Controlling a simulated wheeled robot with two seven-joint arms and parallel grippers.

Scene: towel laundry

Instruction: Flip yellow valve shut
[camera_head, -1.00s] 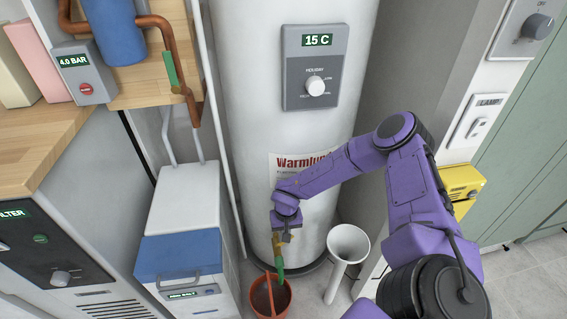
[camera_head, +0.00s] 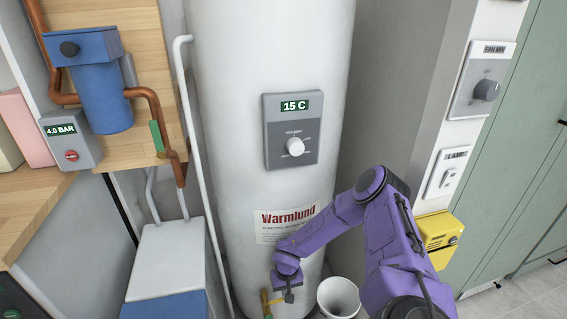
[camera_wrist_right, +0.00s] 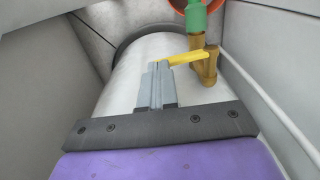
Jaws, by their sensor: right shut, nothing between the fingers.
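The yellow valve lever (camera_wrist_right: 187,58) shows in the right wrist view, attached to a brass valve body (camera_wrist_right: 210,68). The lever points left, crosswise to the outlet. A green hose piece (camera_wrist_right: 195,20) joins the brass outlet. In the head view the yellow valve (camera_head: 266,300) is small at the foot of the white water heater (camera_head: 235,190). My right gripper (camera_wrist_right: 158,68) is shut and empty, its tips at the lever's free end; I cannot tell if they touch. It also shows in the head view (camera_head: 289,297), just right of the valve. My left gripper is not in view.
An orange bucket (camera_wrist_right: 235,3) shows at the wrist view's top edge. A white funnel-like tube (camera_head: 339,297) stands right of the gripper. A white pipe (camera_head: 196,150) runs down the heater's left side. A white and blue unit (camera_head: 170,260) stands left.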

